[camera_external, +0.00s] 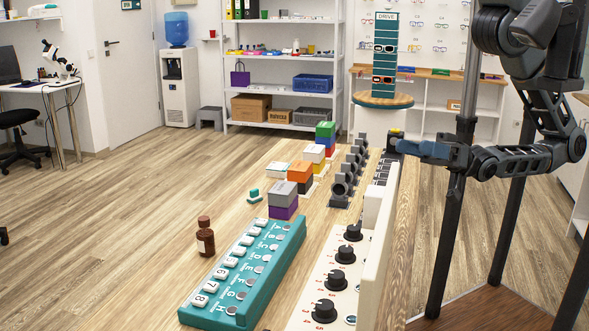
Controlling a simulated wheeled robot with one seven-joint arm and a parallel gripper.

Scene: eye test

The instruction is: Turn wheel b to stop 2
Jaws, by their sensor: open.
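A white panel (314,310) lies on the long wooden table at the lower middle. It carries several black knobs in a row, with small red numbers beside them; the near knob (324,311), a middle knob (336,281) and a farther knob (344,254) show. I cannot tell which one is wheel b or read its stop. My gripper (397,146), bluish, is open and points left at the far right side of the table, well beyond these knobs. A small black and yellow piece shows right beside its tips; I cannot tell whether they touch.
A teal box (288,247) with lettered keys lies left of the panel. A brown bottle (205,238), coloured blocks (300,172) and a row of dark grey holders (343,187) also stand on the table (262,187). A raised white wall (376,245) edges the panel's right side.

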